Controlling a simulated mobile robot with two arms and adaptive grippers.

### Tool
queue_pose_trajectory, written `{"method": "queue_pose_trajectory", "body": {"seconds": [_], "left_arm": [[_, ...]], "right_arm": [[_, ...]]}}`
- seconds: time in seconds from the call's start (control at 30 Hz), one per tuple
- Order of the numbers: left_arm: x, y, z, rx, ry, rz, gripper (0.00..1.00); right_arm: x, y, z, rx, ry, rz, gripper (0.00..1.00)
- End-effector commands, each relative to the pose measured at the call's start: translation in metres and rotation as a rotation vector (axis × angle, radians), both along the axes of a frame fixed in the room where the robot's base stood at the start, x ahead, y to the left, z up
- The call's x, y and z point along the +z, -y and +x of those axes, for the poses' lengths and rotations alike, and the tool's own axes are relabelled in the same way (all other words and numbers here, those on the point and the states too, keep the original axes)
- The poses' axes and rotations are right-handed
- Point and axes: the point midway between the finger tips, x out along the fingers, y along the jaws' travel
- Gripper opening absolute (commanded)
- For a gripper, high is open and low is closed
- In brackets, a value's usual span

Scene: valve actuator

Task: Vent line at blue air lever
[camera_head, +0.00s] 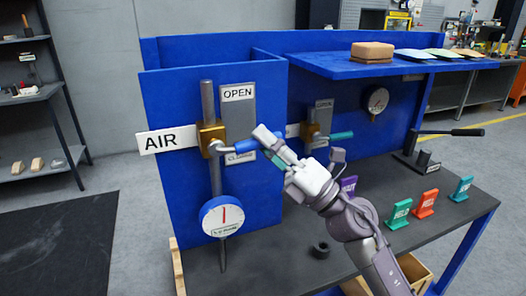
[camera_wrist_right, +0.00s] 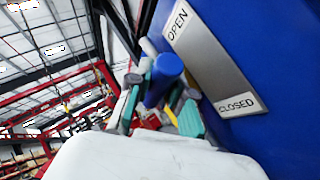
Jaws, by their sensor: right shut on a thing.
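The blue air lever (camera_head: 240,146) sticks out to the right from a brass valve (camera_head: 211,138) on the blue panel, beside the AIR sign (camera_head: 166,139). It lies roughly level, just above the CLOSED label (camera_head: 240,157) and well below the OPEN label (camera_head: 238,93). My right gripper (camera_head: 269,146) is shut on the lever's outer end, reaching in from the lower right. In the right wrist view the blue handle (camera_wrist_right: 166,76) sits between the green-padded fingers, with the OPEN and CLOSED plate to its right. My left gripper is not in view.
A white dial gauge (camera_head: 223,216) hangs below the valve, its red needle pointing up. A second valve with a teal lever (camera_head: 341,136) is behind my right gripper. Tags stand on the bench at right, including a red one (camera_head: 423,204). A black ring (camera_head: 320,250) lies in front.

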Motion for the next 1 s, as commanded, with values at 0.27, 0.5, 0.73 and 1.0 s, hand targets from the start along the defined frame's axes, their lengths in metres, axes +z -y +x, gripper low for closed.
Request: {"method": "queue_pose_trajectory", "body": {"seconds": [0.27, 0.5, 0.73, 1.0], "left_arm": [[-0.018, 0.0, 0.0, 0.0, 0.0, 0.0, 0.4], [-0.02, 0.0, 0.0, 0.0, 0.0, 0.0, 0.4], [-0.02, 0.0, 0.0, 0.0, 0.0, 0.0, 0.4], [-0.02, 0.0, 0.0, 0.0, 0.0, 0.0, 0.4]], "right_arm": [[-0.011, 0.0, 0.0, 0.001, -0.031, 0.09, 0.0], [-0.012, 0.0, 0.0, 0.0, -0.039, 0.111, 0.0], [-0.012, -0.001, 0.0, 0.001, -0.041, 0.11, 0.0], [-0.012, 0.0, 0.0, 0.001, -0.04, 0.111, 0.47]]}}
